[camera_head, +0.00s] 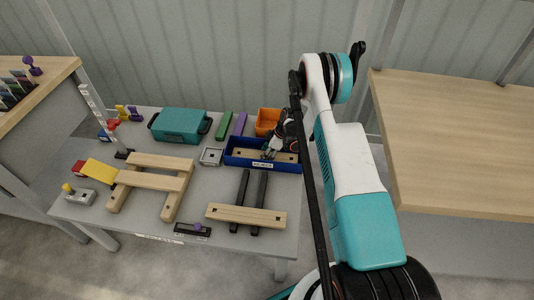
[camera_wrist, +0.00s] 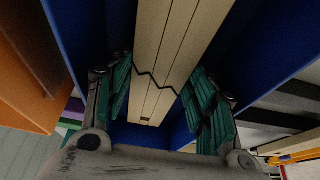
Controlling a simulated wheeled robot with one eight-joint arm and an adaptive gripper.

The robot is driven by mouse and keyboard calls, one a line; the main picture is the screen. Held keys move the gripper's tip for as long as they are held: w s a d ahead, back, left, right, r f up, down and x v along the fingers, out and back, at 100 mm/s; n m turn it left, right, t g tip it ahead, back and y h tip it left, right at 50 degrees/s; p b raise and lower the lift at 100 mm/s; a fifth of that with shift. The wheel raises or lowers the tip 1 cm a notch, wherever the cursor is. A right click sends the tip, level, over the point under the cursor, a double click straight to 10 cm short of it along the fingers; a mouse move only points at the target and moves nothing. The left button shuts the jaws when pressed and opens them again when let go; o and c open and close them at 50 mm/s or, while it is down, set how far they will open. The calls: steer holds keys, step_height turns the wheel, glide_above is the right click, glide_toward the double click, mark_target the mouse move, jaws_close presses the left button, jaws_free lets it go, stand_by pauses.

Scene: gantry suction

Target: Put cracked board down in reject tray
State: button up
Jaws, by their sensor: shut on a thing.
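The cracked board (camera_wrist: 160,58) is pale wood with a dark zigzag crack across it. In the head view it (camera_head: 243,154) lies low inside the blue reject tray (camera_head: 239,162), level along its length. My gripper (camera_wrist: 158,100) is shut on the board, a finger on each side near the crack. In the head view my gripper (camera_head: 269,152) reaches down into the tray and hides the board's middle. The tray's blue wall (camera_wrist: 68,40) also shows in the wrist view. I cannot tell if the board touches the tray floor.
An orange bin (camera_head: 266,121) stands right behind the tray. Another board (camera_head: 225,213) lies across two black rails (camera_head: 243,187) in front.

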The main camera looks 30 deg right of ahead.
steer(key=o, duration=1.3)
steer(key=v, duration=1.2)
steer(key=shift+f, duration=0.1)
